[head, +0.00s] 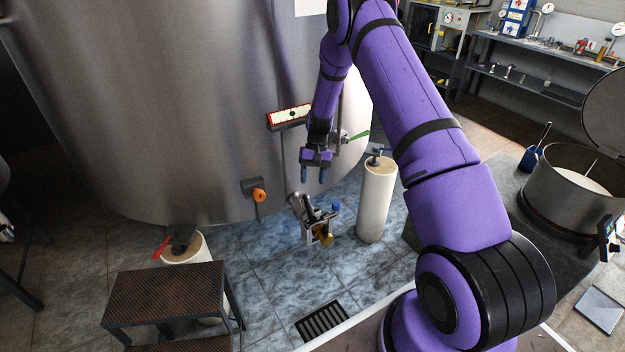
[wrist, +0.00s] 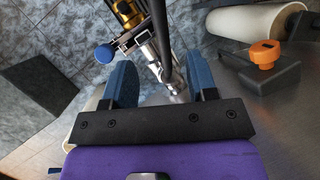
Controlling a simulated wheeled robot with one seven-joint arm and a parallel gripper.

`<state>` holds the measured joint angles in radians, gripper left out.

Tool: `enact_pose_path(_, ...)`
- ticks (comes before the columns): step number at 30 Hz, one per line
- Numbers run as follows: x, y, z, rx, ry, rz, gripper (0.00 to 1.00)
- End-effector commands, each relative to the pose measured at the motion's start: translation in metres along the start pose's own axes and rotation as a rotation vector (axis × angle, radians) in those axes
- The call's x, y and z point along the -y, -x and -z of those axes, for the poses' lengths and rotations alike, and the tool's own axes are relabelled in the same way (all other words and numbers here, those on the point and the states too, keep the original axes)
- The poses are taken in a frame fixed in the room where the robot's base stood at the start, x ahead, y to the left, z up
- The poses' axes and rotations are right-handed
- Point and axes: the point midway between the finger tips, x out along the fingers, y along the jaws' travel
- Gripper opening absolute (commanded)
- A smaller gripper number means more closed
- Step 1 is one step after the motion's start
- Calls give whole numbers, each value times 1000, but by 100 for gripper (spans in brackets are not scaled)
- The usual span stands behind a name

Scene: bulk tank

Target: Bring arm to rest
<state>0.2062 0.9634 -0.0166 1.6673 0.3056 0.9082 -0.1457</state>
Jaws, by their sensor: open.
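My purple arm reaches across the head view from the lower right up and down again to my gripper (head: 313,176). The gripper hangs beside the large steel tank (head: 160,100), pointing down. In the wrist view the blue fingers of my gripper (wrist: 150,85) are apart, with nothing seen held between them. Below it in the head view is a metal valve fitting (head: 318,222) with a blue knob and a brass part. The fitting also shows in the wrist view (wrist: 140,30), just past the fingers. I cannot tell the exact gap between them.
A valve with an orange knob (head: 259,195) sticks out of the tank. A pale cylinder (head: 375,205) stands right of the gripper. A green handle (head: 357,136) is close to it. A step stool (head: 165,295) is at lower left, a round vat (head: 570,190) at right.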

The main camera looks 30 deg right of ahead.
Motion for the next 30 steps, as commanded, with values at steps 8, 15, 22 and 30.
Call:
enact_pose_path(8,0,1,0,-1,1,0,53)
enact_pose_path(15,16,47,-21,-50,28,-14,53)
enact_pose_path(22,41,121,-72,-138,76,-40,53)
enact_pose_path(30,64,192,-143,-243,131,-70,53)
